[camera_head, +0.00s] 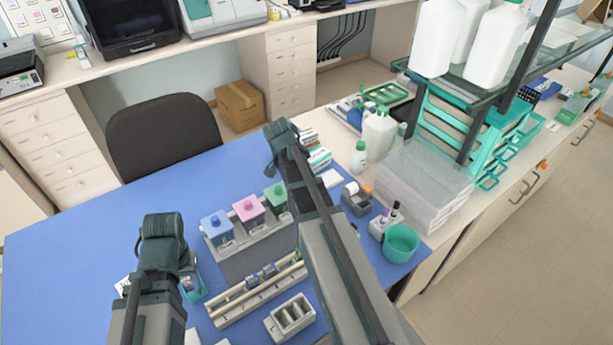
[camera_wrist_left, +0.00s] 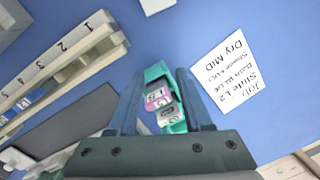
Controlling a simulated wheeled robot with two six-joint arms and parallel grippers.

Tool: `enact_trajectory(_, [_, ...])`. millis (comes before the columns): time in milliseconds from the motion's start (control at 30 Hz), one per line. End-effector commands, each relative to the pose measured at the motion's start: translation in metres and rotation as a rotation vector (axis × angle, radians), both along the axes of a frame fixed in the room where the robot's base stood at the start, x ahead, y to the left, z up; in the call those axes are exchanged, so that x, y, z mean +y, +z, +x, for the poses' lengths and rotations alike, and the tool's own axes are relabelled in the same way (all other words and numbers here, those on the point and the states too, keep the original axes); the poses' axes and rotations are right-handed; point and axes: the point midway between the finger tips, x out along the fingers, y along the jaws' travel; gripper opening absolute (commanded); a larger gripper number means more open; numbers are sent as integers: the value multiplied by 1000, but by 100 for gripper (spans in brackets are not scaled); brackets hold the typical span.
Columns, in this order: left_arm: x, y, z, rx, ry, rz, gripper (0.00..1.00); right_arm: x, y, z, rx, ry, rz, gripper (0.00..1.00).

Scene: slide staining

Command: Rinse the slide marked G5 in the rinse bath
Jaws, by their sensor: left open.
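My left gripper (camera_wrist_left: 160,85) is open, its two fingers on either side of a small teal holder (camera_wrist_left: 156,72). The holder carries slides with a pink label (camera_wrist_left: 157,98) and a grey label (camera_wrist_left: 168,116); their marks are too small to read, so I cannot tell which is G5. In the head view the holder (camera_head: 192,288) is partly hidden by my left arm. Jars with blue (camera_head: 217,229), pink (camera_head: 250,211) and green (camera_head: 275,199) tops stand in a row on the grey stand; which is the rinse bath I cannot tell. My right gripper is hidden behind its arm.
A printed card (camera_wrist_left: 228,77) lies right of the holder. A numbered slotted rail (camera_head: 236,301) and a white slotted block (camera_head: 291,318) lie in front of the jars. A teal beaker (camera_head: 400,243) stands at the right. The blue mat (camera_head: 60,240) is clear at left.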

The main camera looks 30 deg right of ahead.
Motion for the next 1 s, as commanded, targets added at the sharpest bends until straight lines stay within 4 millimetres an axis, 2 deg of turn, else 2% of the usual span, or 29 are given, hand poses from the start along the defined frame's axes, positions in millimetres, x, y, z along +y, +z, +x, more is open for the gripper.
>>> enact_trajectory(567, [0, 2, 0, 0, 0, 0, 50, 0, 2, 0, 0, 0, 0, 0])
enact_trajectory(1000, [0, 48, 0, 0, -1, 0, 50, 0, 49, 0, 0, 0, 0, 0])
